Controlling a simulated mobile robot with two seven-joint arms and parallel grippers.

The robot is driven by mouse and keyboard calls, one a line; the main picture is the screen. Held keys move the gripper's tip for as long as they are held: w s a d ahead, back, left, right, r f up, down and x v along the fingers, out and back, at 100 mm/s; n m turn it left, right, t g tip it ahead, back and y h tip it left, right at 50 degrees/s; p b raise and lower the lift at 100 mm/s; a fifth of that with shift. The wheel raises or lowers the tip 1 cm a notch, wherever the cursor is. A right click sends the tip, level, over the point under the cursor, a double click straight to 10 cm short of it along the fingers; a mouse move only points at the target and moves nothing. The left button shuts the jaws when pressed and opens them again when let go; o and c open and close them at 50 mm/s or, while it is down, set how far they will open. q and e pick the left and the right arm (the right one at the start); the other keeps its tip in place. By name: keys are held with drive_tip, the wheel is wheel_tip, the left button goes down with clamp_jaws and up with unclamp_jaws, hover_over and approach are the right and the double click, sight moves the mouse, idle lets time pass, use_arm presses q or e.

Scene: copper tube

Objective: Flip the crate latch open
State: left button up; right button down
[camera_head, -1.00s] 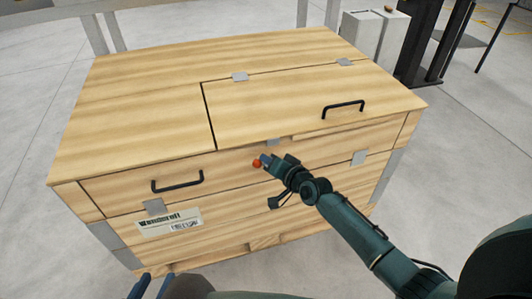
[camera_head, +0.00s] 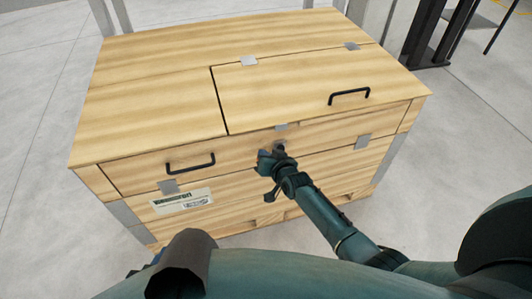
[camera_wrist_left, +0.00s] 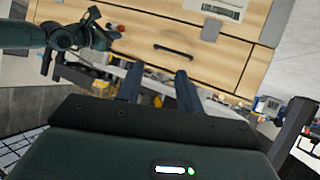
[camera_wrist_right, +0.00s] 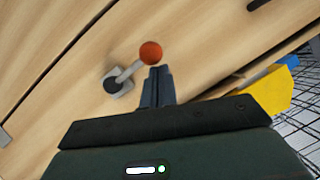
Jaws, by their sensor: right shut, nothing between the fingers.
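The wooden crate (camera_head: 150,100) has a latch (camera_wrist_right: 118,82) on its front face: a grey plate with a dark pivot and a lever ending in a red ball (camera_wrist_right: 150,53). In the right wrist view the lever slants up and right from the pivot. My right gripper (camera_head: 268,158) is at the crate's front, below the lid edge, and hides most of the latch in the head view. Its shut, empty fingers (camera_wrist_right: 156,72) are beside the ball; I cannot tell if they touch. The ball also shows in the left wrist view (camera_wrist_left: 120,28). My left gripper (camera_wrist_left: 158,80) is open and empty, away from the latch.
The crate lid has a black handle (camera_head: 349,96) and grey hinges. Another black handle (camera_head: 190,163) and a label (camera_head: 182,201) are on the front face. Clear floor (camera_head: 470,170) lies right of the crate.

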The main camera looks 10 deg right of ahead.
idle(0.6)
